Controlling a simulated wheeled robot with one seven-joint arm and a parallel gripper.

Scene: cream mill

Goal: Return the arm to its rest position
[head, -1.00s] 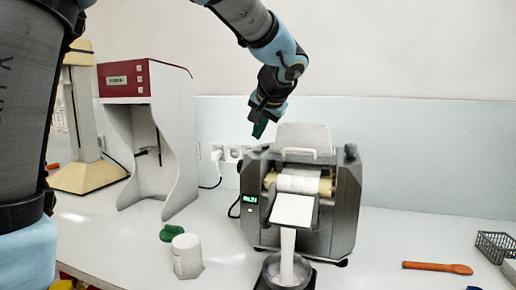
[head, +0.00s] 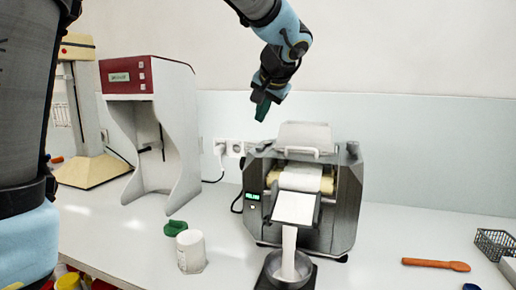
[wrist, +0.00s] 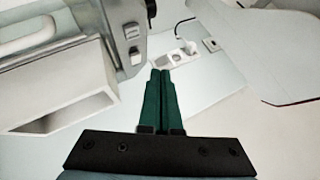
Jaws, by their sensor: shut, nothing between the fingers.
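My gripper (head: 262,108) hangs from my arm above and just behind the left side of the roller mill (head: 318,185), clear of it. Its green fingers are together with nothing between them, as the wrist view also shows (wrist: 157,100). The mill has pale rollers and a white chute, with a white stream running down into a grey bowl (head: 272,277) in front. In the wrist view, part of the mill (wrist: 125,30) is at the upper left.
A red-topped white stand (head: 180,130) and a beige device (head: 92,172) stand at the left. A white jar (head: 191,252) and a green lid (head: 175,228) lie before them. The wall is close behind.

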